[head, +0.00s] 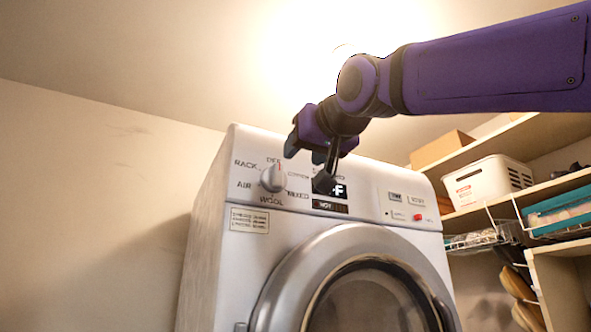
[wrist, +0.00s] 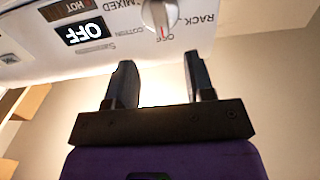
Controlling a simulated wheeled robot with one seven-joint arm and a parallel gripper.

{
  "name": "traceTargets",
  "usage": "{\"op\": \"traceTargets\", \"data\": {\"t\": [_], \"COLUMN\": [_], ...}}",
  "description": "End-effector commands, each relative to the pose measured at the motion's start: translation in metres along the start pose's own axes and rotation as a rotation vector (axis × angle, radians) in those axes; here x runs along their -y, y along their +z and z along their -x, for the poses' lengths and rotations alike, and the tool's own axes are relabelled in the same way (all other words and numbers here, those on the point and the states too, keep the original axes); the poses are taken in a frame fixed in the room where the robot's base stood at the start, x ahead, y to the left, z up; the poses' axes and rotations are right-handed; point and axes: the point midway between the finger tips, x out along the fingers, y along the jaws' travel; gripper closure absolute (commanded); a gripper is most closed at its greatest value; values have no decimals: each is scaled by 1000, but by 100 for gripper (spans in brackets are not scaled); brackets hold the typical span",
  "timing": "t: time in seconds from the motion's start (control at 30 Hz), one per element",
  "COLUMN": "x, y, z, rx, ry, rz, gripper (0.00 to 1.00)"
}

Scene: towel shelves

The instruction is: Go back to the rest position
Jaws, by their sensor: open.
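My gripper (head: 309,166) is raised in front of the upper control panel of a white washer or dryer (head: 215,250). In the wrist view my gripper (wrist: 160,85) shows two dark fingers spread apart with nothing between them. The round dial (head: 273,178) is to the left of the gripper in the head view. It also shows in the wrist view (wrist: 160,14), beyond the fingertips and apart from them. The display (wrist: 80,33) reads OFF; in the head view my gripper partly hides it.
Shelves (head: 560,185) stand right of the machine, with a white basket (head: 488,181), a cardboard box (head: 441,148) and a teal bin (head: 560,210). The round door (head: 270,300) is at the machine's front. The wall (head: 90,200) at left is bare and the space before it is clear.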

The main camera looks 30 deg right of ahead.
Motion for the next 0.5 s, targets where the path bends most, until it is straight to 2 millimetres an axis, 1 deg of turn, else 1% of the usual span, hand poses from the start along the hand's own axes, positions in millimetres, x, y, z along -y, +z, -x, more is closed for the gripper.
{"op": "traceTargets", "data": {"t": [0.27,0.33,0.37,0.43,0.47,0.5], "x": [0,-1,-2,-7,-9,-14], "y": [0,7,12,33,46,67], "z": [0,-2,-2,-6,-8,-10], "rx": [1,15,27,74,104,150], "ry": [0,2,4,11,15,22], "rz": [0,1,2,5,8,12], "gripper": [51,51,51,51,51,51]}}
